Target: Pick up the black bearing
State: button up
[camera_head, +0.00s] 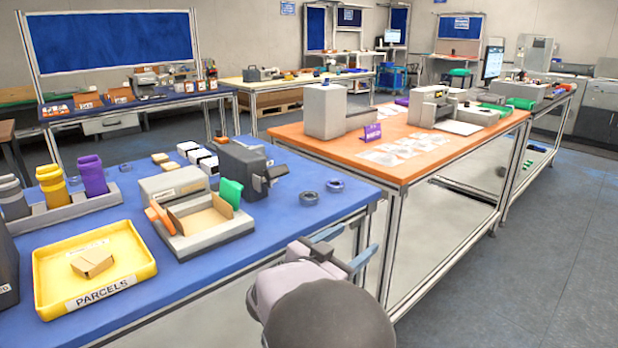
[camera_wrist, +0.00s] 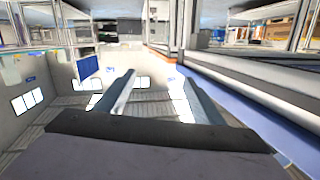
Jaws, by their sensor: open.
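Two small rings lie flat at the right end of the blue table in the head view. The nearer one is a dark grey to black bearing (camera_head: 309,198); the other is a bluish ring (camera_head: 334,186) just behind and to its right. They are apart. My gripper (camera_head: 345,247) is in front of the table's right end, beyond its edge, nearer the camera than the rings. Its fingers are spread with nothing between them, as the wrist view (camera_wrist: 158,90) also shows. I cannot make out either ring in the wrist view.
The blue table (camera_head: 275,235) also holds a yellow parcels tray (camera_head: 140,262) with a small box, a grey station (camera_head: 215,240), a black device (camera_head: 245,165) and a bottle rack (camera_head: 75,213). An orange-topped table (camera_head: 330,150) stands behind to the right. The tabletop around the rings is clear.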

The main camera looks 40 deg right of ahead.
jog(key=w+a+r+t+p, duration=0.2)
jog(key=w+r+p, duration=0.15)
jog(key=r, duration=0.25)
jog(key=n+t+y+p, duration=0.3)
jog(key=n+t+p, duration=0.1)
jog(key=n, duration=0.2)
send_near(308, 197)
jog(key=shift+s+d+r, duration=0.1)
jog(key=shift+d, duration=0.5)
jog(key=shift+s+d+r, duration=0.1)
jog(key=shift+d, duration=0.45)
jog(key=shift+w+a+f+y, duration=0.15)
jog(key=shift+w+a+y, duration=0.15)
jog(key=shift+w, duration=0.15)
jog(key=shift+w+d+f+n, duration=0.3)
jog(key=shift+w+d, duration=0.2)
jog(key=shift+d, duration=0.25)
jog(key=shift+x, duration=2.85)
jog(key=shift+w+a+r, duration=0.1)
jog(key=shift+w, duration=0.05)
jog(key=shift+c, duration=0.3)
jog(key=c, duration=1.2)
jog(key=shift+o, duration=0.2)
